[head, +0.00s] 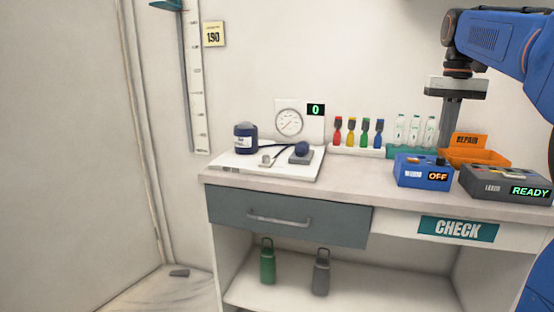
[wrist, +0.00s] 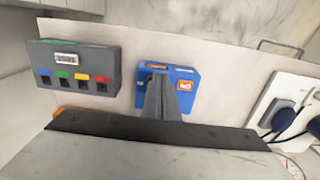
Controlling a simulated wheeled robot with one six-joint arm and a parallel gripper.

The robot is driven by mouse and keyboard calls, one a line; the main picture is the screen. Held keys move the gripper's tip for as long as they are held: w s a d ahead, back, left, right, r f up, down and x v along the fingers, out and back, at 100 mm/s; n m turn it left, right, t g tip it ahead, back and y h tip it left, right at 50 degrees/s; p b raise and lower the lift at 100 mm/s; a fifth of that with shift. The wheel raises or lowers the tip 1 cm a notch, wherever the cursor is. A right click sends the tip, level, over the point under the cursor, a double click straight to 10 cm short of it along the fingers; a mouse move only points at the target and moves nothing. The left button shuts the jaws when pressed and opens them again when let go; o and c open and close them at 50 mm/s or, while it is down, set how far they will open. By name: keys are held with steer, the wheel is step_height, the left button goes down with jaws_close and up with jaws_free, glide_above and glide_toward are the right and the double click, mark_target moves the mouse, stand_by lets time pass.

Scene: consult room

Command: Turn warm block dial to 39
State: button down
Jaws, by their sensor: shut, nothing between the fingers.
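The blue warm block (head: 412,175) sits on the counter at the right, with a lit display reading OFF (head: 438,177) on its front. A small dark knob (head: 441,161), which looks like its dial, shows on top. My gripper (head: 448,143) points down with its fingers shut and empty, over the warm block area in the head view. In the wrist view the shut fingers (wrist: 160,75) overlap the blue block (wrist: 190,102) and hide its middle, including the dial. I cannot tell whether they touch it.
A grey box reading READY (head: 505,187) stands right of the block, with an orange tray (head: 480,154) behind. Coloured-cap tubes (head: 361,140) and clear bottles (head: 414,132) stand along the wall. A blood pressure set (head: 301,153) lies left. Counter between is clear.

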steer(key=shift+r, duration=0.7)
steer(key=shift+d+f, duration=0.4)
steer(key=shift+f, duration=0.6)
steer(key=shift+d+f, duration=0.45)
steer(key=shift+f, duration=0.6)
steer(key=shift+d+f, duration=0.4)
steer(key=shift+f, duration=0.6)
steer(key=shift+w+a, duration=0.25)
steer(key=shift+a, duration=0.65)
steer(key=shift+s, duration=0.1)
glide_toward(439, 168)
steer(key=shift+s+a+r, duration=0.2)
steer(key=shift+s+r, duration=0.1)
